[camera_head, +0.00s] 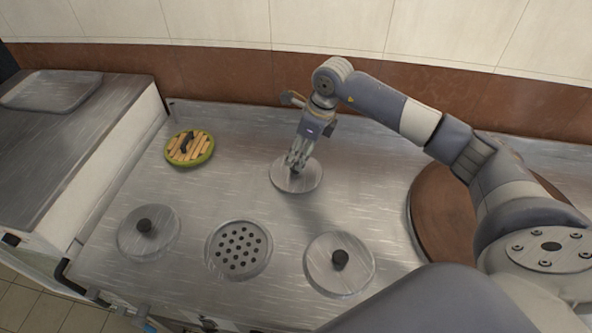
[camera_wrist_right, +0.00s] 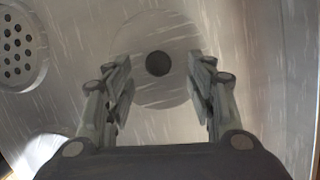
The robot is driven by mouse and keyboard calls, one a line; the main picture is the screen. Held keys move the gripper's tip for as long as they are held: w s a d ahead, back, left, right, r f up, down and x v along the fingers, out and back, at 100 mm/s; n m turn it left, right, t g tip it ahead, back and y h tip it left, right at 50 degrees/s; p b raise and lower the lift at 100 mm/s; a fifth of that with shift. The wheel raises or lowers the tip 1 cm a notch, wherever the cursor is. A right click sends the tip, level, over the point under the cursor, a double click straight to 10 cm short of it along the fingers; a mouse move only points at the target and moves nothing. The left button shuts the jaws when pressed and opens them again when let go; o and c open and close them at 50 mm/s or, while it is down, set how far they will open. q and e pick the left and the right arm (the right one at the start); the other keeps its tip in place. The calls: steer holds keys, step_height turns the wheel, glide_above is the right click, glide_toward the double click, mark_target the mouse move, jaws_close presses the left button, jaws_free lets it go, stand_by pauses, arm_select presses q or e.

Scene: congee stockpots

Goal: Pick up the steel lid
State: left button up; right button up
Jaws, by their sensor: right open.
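The steel lid (camera_head: 309,184) under my right gripper (camera_head: 296,164) lies flat on the steel counter. In the right wrist view, the lid (camera_wrist_right: 159,95) shows as a round disc with a black knob (camera_wrist_right: 158,63) at its middle. The right gripper also shows there (camera_wrist_right: 162,85), with its fingers spread to either side of the knob. No contact with the knob is visible. In the head view the fingers hide much of the knob. Two similar steel lids with black knobs lie at the front left (camera_head: 160,240) and front right (camera_head: 325,276). My left gripper is not in view.
A perforated steel disc (camera_head: 240,249) lies between the two front lids. A yellow-green round piece with wooden slats and a dark handle (camera_head: 189,148) is at the back left. A large brown round surface (camera_head: 437,215) is at right. A tiled wall (camera_head: 220,80) stands behind the counter.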

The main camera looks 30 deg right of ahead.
mark_target(286, 178)
steer(key=x, duration=0.4)
steer(key=shift+s+f+p, duration=0.15)
steer(key=shift+f+p, duration=0.15)
steer(key=shift+p, duration=0.05)
steer(key=c, duration=1.2)
